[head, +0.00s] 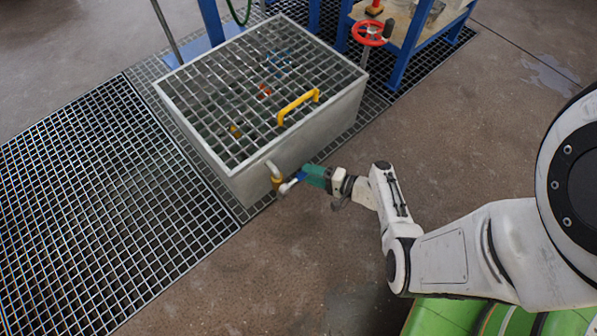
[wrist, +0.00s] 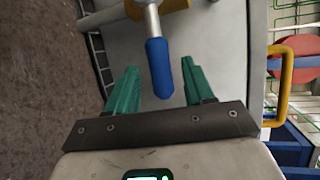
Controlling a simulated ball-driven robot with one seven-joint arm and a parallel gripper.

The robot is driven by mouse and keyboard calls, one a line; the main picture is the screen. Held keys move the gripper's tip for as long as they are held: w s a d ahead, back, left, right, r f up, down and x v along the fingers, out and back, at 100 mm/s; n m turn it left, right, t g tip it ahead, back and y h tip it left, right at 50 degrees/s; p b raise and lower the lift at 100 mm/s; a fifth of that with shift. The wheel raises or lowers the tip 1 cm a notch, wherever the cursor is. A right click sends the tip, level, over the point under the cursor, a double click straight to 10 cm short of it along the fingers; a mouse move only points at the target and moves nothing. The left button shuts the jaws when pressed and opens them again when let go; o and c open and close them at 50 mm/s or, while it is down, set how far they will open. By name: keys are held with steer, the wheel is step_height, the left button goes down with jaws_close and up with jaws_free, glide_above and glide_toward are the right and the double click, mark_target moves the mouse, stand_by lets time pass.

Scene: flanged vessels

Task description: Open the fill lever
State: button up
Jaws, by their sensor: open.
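The fill lever is a metal stem with a blue grip (wrist: 158,68); in the head view the blue grip (head: 300,177) shows small in front of the grey box. It comes off a brass-coloured valve (head: 277,182) on the box's near side. My gripper (head: 311,175) has green fingers and is at the lever. In the wrist view my gripper (wrist: 157,88) is open, with one finger on each side of the blue grip. A gap shows on both sides of it, so neither finger appears to touch it.
The grey box (head: 285,147) has a grated lid (head: 215,95) with a yellow handle (head: 298,106), also in the wrist view (wrist: 285,85). A red handwheel (head: 372,32) stands behind. Floor grating (head: 85,200) lies left; bare floor (head: 285,250) is clear in front.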

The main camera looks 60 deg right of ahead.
steer(key=b+x, duration=0.1)
steer(key=x, duration=0.3)
steer(key=shift+w, duration=0.4)
jaws_close()
